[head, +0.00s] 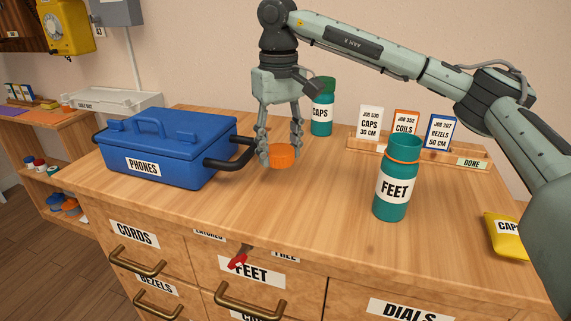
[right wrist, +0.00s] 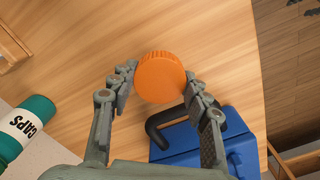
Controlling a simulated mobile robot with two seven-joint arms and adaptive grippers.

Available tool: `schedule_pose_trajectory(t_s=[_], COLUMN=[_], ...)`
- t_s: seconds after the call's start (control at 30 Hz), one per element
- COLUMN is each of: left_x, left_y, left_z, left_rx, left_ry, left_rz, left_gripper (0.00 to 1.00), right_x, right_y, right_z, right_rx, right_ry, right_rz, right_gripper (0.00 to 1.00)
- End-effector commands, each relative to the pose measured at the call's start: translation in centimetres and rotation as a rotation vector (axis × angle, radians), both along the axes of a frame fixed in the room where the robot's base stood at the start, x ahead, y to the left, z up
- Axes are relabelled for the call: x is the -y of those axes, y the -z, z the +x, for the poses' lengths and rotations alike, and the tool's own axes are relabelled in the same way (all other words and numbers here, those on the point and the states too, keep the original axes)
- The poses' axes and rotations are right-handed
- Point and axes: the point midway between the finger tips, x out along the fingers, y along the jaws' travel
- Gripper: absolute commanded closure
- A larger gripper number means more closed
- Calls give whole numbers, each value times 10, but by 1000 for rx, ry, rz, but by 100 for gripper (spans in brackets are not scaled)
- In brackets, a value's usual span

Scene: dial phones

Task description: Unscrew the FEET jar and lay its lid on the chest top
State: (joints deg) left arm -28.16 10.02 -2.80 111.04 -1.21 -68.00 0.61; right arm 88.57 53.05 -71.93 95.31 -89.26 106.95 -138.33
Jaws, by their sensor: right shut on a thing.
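The FEET jar (head: 393,190) is teal with a white label and stands upright on the chest top (head: 320,205), its mouth open with an orange ring at the neck. Its orange lid (head: 282,158) is between the fingers of my right gripper (head: 280,152), left of the jar and apart from it. In the right wrist view the ribbed lid (right wrist: 160,78) sits between both fingertips of the gripper (right wrist: 160,85). The lid is at or just above the wood; I cannot tell whether it touches. My left gripper is not in view.
A blue PHONES box (head: 170,145) with dark handles stands just left of the lid. A teal CAPS jar (head: 322,112) stands behind it. A card rack (head: 385,152) is at the back right, and a yellow CAPS packet (head: 507,236) lies at the right. The front middle is clear.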

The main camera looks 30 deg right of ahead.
Motion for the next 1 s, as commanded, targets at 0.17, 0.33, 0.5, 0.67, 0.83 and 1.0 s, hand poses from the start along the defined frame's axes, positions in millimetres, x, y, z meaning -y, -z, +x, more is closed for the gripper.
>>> schedule_pose_trajectory(t_s=[0.17, 0.33, 0.5, 0.67, 0.83, 1.0], left_x=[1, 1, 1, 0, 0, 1], left_y=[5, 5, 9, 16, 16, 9], left_z=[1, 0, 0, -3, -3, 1], left_rx=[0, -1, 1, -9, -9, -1], left_ry=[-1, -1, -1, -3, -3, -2], left_rz=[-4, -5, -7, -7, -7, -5], left_gripper=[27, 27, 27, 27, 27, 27], right_x=[18, 20, 20, 20, 20, 20], right_y=[11, 23, 48, 53, 54, 55], right_z=[5, 5, 5, 5, 5, 5], right_rx=[0, -1, -1, 2, 1, 1], right_ry=[0, -1, 0, 0, 0, -1], right_rz=[0, 0, 0, 0, 0, 0], right_gripper=[87, 87, 87, 87, 87, 48])
